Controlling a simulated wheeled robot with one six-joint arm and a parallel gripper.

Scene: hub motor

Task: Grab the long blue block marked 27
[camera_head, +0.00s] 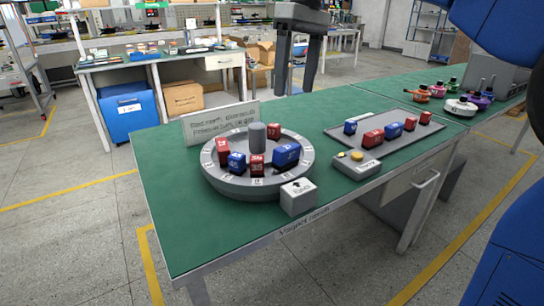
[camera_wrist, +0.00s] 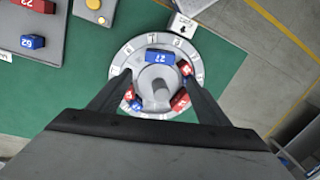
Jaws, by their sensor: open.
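The long blue block marked 27 (camera_head: 286,155) lies on the right side of the round grey ring (camera_head: 222,184). In the wrist view the blue block (camera_wrist: 160,56) shows its number upside down, across the ring's top side beside the central post (camera_wrist: 158,88). My gripper (camera_head: 296,88) hangs above and behind the ring, fingers pointing down. In the wrist view my gripper (camera_wrist: 159,73) is open and empty.
Red blocks (camera_head: 222,150) and a shorter blue block (camera_head: 237,163) share the ring. A grey box (camera_head: 298,196) stands at its front. A grey tray (camera_head: 345,128) holds several red and blue blocks. A sign (camera_head: 222,123) stands behind. The table's front-left is clear.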

